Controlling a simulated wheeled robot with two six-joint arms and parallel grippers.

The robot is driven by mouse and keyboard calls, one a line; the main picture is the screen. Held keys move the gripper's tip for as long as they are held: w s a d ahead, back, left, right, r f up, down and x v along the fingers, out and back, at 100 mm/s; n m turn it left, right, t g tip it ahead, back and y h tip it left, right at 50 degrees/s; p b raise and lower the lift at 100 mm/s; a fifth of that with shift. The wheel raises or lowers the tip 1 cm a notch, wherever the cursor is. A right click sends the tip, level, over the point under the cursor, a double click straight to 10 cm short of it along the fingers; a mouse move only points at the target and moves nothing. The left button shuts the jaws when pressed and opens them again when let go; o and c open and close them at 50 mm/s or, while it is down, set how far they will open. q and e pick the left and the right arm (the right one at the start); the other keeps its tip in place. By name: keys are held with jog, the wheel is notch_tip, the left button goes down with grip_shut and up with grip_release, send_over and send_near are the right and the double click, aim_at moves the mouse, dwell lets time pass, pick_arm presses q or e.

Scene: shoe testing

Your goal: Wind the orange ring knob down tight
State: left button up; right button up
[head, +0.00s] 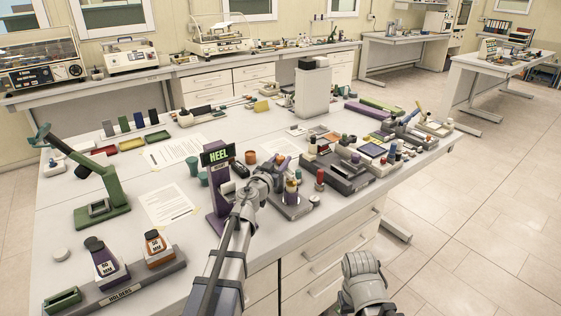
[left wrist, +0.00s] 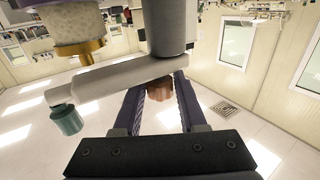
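In the left wrist view a brown-orange ribbed knob (left wrist: 160,91), likely the orange ring knob, sits between the fingers of my left gripper (left wrist: 160,100). The fingers stand apart, one on each side of it. A grey bar hides its upper part, and I cannot tell if the fingers touch it. In the head view my left gripper (head: 276,170) is beside the purple HEEL stand (head: 217,192), and its fingers are too small to read. An orange round piece (head: 251,157) shows just right of the HEEL sign. My right gripper's fingers are out of frame.
A grey bar (left wrist: 115,80) with a teal end knob (left wrist: 66,119) crosses close in front of my left fingers. A fixture with small coloured cylinders (head: 291,197) stands right of my left wrist. A green stand (head: 101,190) and a holder rack (head: 130,280) are at left.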

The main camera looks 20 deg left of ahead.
aim_at(281, 157)
pick_arm(q)
jog(key=o, duration=0.4)
jog(key=shift+r, duration=0.15)
notch_tip(281, 157, up, 10)
jog(key=p, duration=1)
